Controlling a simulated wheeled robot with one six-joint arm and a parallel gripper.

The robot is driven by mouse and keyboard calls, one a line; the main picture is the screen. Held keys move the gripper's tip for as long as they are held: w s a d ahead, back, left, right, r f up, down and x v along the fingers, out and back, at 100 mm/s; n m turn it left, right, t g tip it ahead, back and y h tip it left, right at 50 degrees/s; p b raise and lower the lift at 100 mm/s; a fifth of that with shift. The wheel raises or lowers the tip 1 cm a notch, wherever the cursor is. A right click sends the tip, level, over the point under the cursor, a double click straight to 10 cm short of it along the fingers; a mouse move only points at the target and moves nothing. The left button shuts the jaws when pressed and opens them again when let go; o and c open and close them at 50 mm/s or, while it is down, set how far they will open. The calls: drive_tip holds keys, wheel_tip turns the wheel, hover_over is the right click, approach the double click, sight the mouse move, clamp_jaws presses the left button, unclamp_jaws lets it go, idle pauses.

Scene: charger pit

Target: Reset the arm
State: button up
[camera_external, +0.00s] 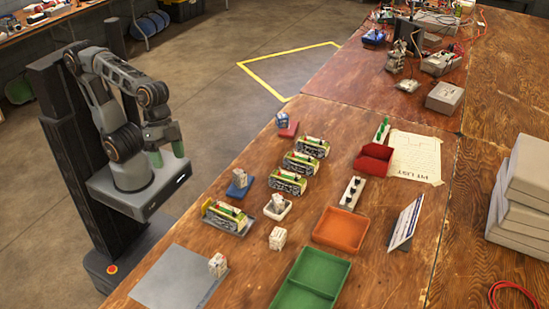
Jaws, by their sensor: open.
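My arm stands folded on its base at the left, beside the wooden workbench (180,252). My gripper (168,158) has green fingertips that point down, above my own base and off the bench's left edge. It is open, and nothing shows between the fingers. It touches none of the objects on the bench.
The bench holds several green-and-yellow devices (287,181), small white blocks (277,238), an orange tray (341,230), a green tray (309,279), a red bin (374,160), a grey mat (172,279) and a tilted card (405,222). Grey boxes (520,205) are stacked at right.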

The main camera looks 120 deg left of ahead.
drive_tip(key=d+r+m+h+p, duration=0.15)
drive_tip(key=d+r+p, duration=0.25)
drive_tip(key=r, duration=0.7)
drive_tip(key=s+a+f+n+y+p, duration=0.1)
drive_tip(key=a+f+y+p, duration=0.1)
drive_tip(key=a, duration=0.3)
drive_tip(key=s+a+f+n+y+p, duration=0.1)
drive_tip(key=s+a+f+y+p, duration=0.1)
drive_tip(key=a, duration=0.4)
drive_tip(key=f+p, duration=0.1)
drive_tip(key=p, duration=0.1)
drive_tip(key=shift+n+p, duration=0.3)
drive_tip(key=shift+n, duration=0.05)
drive_tip(key=shift+o, duration=0.4)
drive_tip(key=shift+d+r, duration=0.1)
